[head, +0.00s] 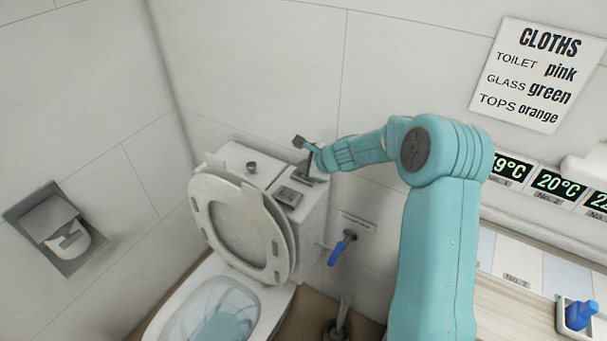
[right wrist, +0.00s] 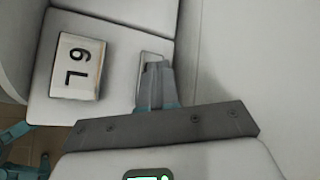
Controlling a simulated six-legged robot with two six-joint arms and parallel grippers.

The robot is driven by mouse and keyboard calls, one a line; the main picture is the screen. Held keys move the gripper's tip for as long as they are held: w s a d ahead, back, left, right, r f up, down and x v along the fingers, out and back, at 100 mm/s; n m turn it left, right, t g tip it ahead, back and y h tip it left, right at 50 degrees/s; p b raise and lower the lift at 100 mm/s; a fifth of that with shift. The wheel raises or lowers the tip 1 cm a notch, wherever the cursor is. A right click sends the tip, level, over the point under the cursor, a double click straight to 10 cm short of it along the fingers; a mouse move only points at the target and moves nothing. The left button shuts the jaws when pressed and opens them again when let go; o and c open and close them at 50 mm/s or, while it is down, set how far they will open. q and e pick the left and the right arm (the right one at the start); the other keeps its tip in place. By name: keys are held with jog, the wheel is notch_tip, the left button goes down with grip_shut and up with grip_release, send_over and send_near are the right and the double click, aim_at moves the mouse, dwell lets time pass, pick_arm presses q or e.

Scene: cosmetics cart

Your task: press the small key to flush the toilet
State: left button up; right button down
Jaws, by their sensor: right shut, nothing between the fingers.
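The toilet (head: 225,200) stands with its seat and lid raised. On top of its cistern (head: 240,155) are two flat keys. The nearer key (head: 288,195) shows in the head view. The small key (right wrist: 143,82) is a pale plate partly covered by my fingers. My right gripper (head: 307,165) is shut and empty, its fingertips over the small key in the right wrist view (right wrist: 155,68). I cannot tell whether they touch it. My left gripper is out of view.
A dark round knob (head: 252,166) sits on the cistern. A blue-handled valve (head: 340,248) is on the wall at right. A paper holder (head: 55,228) is on the left wall. A counter (head: 510,290) lies at right below temperature displays (head: 558,185).

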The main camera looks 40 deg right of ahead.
notch_tip(320, 180, up, 5)
jog(key=p, duration=0.5)
jog(key=shift+r, duration=0.1)
dwell(0.8)
